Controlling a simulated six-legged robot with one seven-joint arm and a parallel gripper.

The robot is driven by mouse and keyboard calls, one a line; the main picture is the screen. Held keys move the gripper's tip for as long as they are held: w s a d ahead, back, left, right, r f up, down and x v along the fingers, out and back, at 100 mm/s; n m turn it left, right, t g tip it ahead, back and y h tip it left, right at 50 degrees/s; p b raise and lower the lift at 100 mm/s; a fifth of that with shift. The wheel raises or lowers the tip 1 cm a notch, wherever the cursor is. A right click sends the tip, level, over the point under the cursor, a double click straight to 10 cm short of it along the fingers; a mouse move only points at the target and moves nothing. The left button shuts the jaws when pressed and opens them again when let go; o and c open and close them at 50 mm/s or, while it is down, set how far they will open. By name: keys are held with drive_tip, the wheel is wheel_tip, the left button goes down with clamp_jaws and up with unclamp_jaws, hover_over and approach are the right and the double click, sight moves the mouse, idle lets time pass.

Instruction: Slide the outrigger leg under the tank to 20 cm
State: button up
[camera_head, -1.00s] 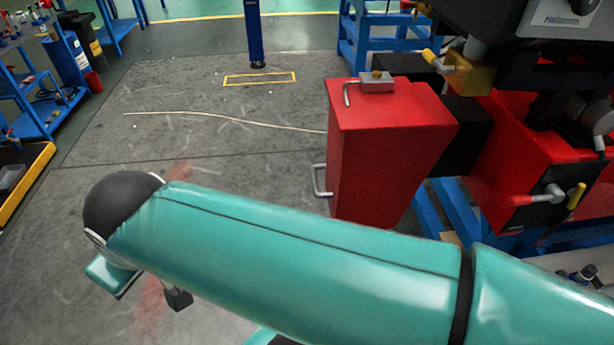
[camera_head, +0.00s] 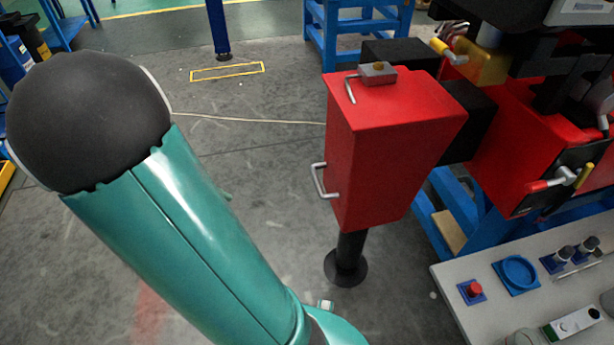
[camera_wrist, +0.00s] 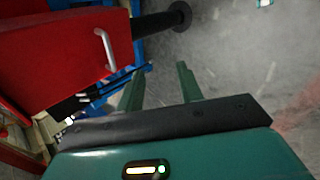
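The outrigger leg has a red box body (camera_head: 385,150) at the end of a black beam (camera_head: 468,120), with a grey block on top. A silver handle (camera_head: 320,182) is on its left side, and a black post with a round foot (camera_head: 346,270) reaches to the floor. In the wrist view the red body (camera_wrist: 55,50) is at left, its handle (camera_wrist: 105,48) just up and left of my gripper (camera_wrist: 158,78). My gripper is open, with two teal fingers apart and nothing between them. The head view does not clearly show my gripper. I cannot make out a tank for certain.
A grey panel (camera_head: 475,325) with a red button and a blue ring is at lower right. Red and blue crane framework (camera_head: 525,150) stands at right. A blue post (camera_head: 217,30) stands at the back near a yellow floor rectangle (camera_head: 228,72). Floor left of the outrigger is open.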

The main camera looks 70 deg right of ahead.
sight(317, 179)
drive_tip(key=s+d+f+m+g+h, duration=0.1)
drive_tip(key=s+d+f+g, duration=0.1)
drive_tip(key=s+d, duration=0.4)
drive_tip(key=s+d+f+m+g+h, duration=0.1)
drive_tip(key=s+d+f+g, duration=0.1)
drive_tip(key=s+d, duration=0.5)
drive_tip(key=s+d+f+g+h, duration=0.1)
drive_tip(key=s+d+f+g, duration=0.2)
drive_tip(key=s+d, duration=0.3)
drive_tip(key=shift+s+d+f+m, duration=0.2)
drive_tip(key=shift+d+f+m, duration=0.2)
drive_tip(key=shift+d+f, duration=0.45)
clamp_jaws()
